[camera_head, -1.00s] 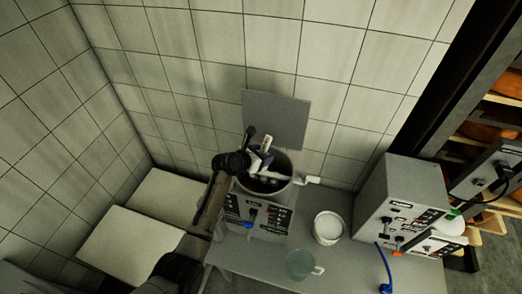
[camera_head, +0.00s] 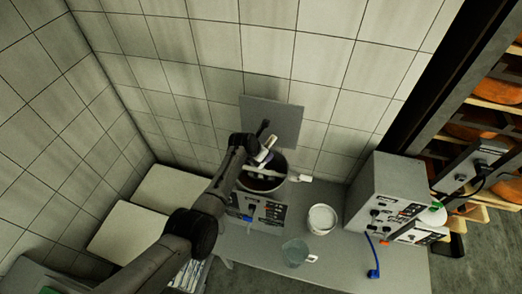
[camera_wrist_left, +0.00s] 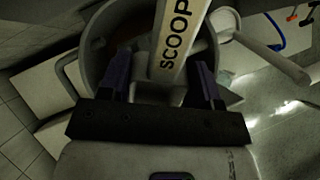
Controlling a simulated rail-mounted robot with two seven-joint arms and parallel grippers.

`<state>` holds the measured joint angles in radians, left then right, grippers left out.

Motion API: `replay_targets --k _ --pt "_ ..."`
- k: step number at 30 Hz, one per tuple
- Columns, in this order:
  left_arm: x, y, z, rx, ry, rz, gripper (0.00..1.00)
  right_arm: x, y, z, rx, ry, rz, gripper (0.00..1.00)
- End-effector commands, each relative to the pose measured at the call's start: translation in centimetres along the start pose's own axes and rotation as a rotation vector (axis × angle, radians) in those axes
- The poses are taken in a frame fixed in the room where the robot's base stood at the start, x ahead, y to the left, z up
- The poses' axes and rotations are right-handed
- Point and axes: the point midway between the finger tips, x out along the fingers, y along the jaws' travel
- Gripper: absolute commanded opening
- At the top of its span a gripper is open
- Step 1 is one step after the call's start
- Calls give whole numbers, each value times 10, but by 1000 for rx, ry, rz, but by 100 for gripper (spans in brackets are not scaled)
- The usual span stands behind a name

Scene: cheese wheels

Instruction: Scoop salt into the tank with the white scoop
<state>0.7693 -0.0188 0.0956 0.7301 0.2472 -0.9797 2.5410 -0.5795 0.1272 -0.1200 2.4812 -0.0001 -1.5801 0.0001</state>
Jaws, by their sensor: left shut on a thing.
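My left gripper (camera_head: 262,156) is over the open round tank (camera_head: 283,177) and shut on the white scoop (camera_head: 271,142). In the left wrist view, the scoop handle (camera_wrist_left: 180,35), lettered "SCOOP", stands between the fingers of the left gripper (camera_wrist_left: 162,78). The tank rim (camera_wrist_left: 93,35) shows behind it. The scoop's bowl is hidden, so I cannot tell whether it holds salt. A white tub (camera_head: 322,219) with white contents, seemingly the salt, stands on the table right of the tank. My right gripper is not in view.
A grey lid (camera_head: 272,120) stands raised behind the tank. A white pipe (camera_head: 301,178) juts from its right side. A clear jug (camera_head: 295,254) stands at the table front. A grey control box (camera_head: 385,190) and a blue-plugged cord (camera_head: 373,272) are on the right. Cheese shelves (camera_head: 490,100) are beyond.

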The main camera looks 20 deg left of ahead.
Motion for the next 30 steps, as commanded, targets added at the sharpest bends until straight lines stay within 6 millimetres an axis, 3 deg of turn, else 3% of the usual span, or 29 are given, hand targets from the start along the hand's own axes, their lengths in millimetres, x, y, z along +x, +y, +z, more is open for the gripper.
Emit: replay_targets --k 8,24,30 --pt "11 0 3 1 208 1 35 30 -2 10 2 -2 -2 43" --pt "17 0 7 0 361 0 35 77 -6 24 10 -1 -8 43" --pt "15 0 8 -1 391 0 35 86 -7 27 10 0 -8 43"
